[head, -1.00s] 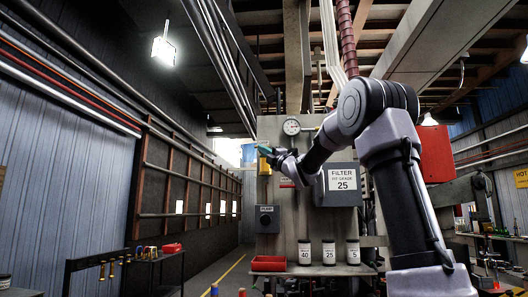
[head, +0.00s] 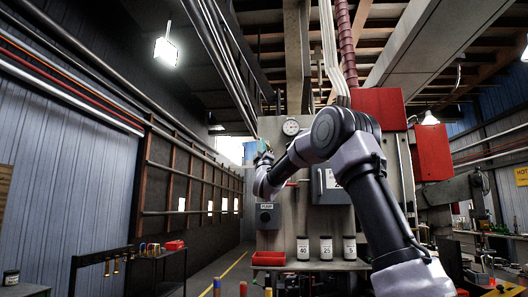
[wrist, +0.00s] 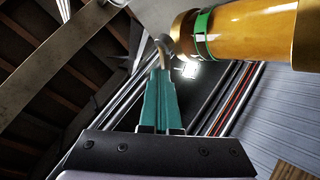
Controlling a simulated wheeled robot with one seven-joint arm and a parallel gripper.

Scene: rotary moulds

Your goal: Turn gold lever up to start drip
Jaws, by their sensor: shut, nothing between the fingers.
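A gold cylinder (wrist: 245,32) with a green band fills the upper right of the wrist view. A thin curved metal piece (wrist: 160,46) hangs to the left of its end. I cannot tell which part is the turning lever or how it stands. My gripper (wrist: 161,82) has teal fingers, shut and empty, pointing up just below the curved piece; I cannot tell whether they touch it. In the head view my gripper (head: 264,157) is small at the panel's upper left, and my forearm hides much of that area.
A grey panel carries a round gauge (head: 291,127), a grey filter box (head: 330,186) and a pump box (head: 267,216). Labelled jars (head: 326,248) and a red tray (head: 268,259) stand on the shelf below. A dark rack (head: 120,258) stands at the left, with open floor between.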

